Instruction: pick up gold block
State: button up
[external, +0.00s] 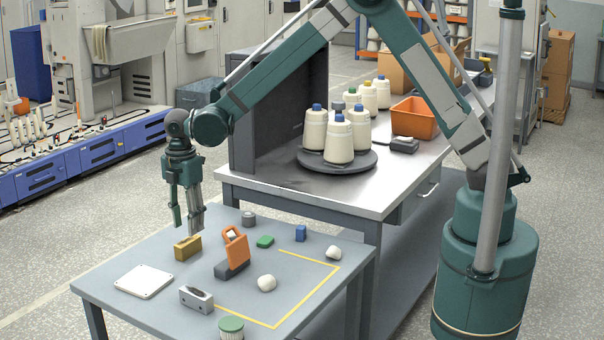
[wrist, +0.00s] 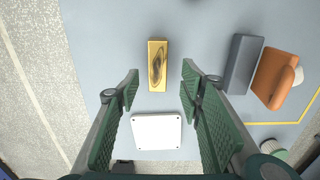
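The gold block (external: 188,248) lies on the grey table at its left part, beyond the white plate. In the wrist view the gold block (wrist: 157,66) has a dark patch on its top and lies just ahead of the fingertips, centred between them. My gripper (external: 186,226) hangs above the table over the block, fingers pointing down. In the wrist view my gripper (wrist: 160,80) is open, its two green ribbed fingers apart with nothing between them.
A white plate (external: 144,281) lies nearer the front. A dark block with an orange piece (external: 235,247) stands right of the gold block. A green block (external: 265,241), blue block (external: 300,233) and white lumps (external: 267,283) lie farther right. Yellow tape marks the right side.

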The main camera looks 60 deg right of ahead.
aim_at(187, 240)
jog(key=shift+a+f, duration=0.1)
dwell(0.3)
jog(key=shift+f, duration=1.25)
jog(key=shift+f+b, duration=0.1)
jog(key=shift+b, duration=0.2)
jog(key=shift+w+f+b, duration=0.2)
jog(key=shift+f+b, duration=0.5)
jog(key=shift+f, duration=1.85)
jog(key=shift+c, duration=0.3)
jog(key=shift+r, duration=0.1)
grip_shut()
